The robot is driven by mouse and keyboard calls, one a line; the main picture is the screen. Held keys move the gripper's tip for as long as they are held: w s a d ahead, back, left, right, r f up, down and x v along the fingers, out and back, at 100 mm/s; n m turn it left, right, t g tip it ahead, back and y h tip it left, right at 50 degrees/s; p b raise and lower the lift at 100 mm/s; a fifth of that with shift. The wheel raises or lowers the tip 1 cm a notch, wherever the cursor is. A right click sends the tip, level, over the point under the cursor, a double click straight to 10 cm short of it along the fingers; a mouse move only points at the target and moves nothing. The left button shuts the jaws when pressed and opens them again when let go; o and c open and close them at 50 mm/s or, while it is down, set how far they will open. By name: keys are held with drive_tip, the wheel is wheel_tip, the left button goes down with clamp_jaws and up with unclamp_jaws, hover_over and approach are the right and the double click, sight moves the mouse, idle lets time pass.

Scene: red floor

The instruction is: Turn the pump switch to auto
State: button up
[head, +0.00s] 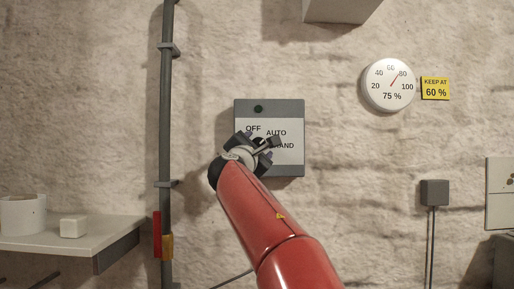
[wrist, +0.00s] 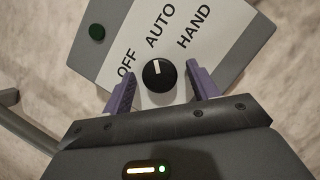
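The pump switch is a black round knob (wrist: 159,75) with a white pointer mark, on a grey box with a white label plate (wrist: 205,50). In the wrist view the mark points up, roughly toward AUTO, leaning slightly to the OFF side. OFF, AUTO and HAND are printed around the knob. My gripper (wrist: 161,74) is open, its two purple fingers on either side of the knob with visible gaps. In the head view the grey box (head: 270,105) hangs on the wall, and my gripper (head: 264,146) is in front of it, hiding most of the knob.
A green lamp (wrist: 97,32) is on the box. A grey vertical pipe (head: 167,110) runs left of it. A round gauge (head: 388,85) reads 75 %, beside a yellow "KEEP AT 60 %" sign (head: 435,88). A shelf (head: 110,232) holds a white block (head: 74,227) at lower left.

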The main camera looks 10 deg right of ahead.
drive_tip(key=b+v, duration=0.3)
drive_tip(key=v, duration=0.4)
drive_tip(key=shift+s+a, duration=0.15)
drive_tip(key=shift+s, duration=0.25)
drive_tip(key=s+d+f+m+g+y, duration=0.1)
drive_tip(key=s+d+f+m+g, duration=0.3)
drive_tip(key=f, duration=0.4)
drive_tip(key=s+d+f+m+g+y, duration=0.1)
drive_tip(key=s+f+m+y, duration=0.15)
drive_tip(key=s+f, duration=0.45)
drive_tip(key=s+d+f+m+g+y, duration=0.1)
drive_tip(key=s+d+f+m+g, duration=0.3)
drive_tip(key=f, duration=0.6)
drive_tip(key=s+a+f+m+g+y, duration=0.2)
drive_tip(key=s+f+m, duration=0.3)
drive_tip(key=s+f, duration=0.4)
drive_tip(key=s+a+f+m+g+y, duration=0.2)
drive_tip(key=s+f+m, duration=0.3)
drive_tip(key=s+f, duration=0.4)
wheel_tip(320, 180, down, 4)
drive_tip(key=shift+s+a+r+y, duration=0.1)
drive_tip(key=shift+s+a+y, duration=0.35)
drive_tip(key=shift+y, duration=0.3)
drive_tip(key=shift+m, duration=0.25)
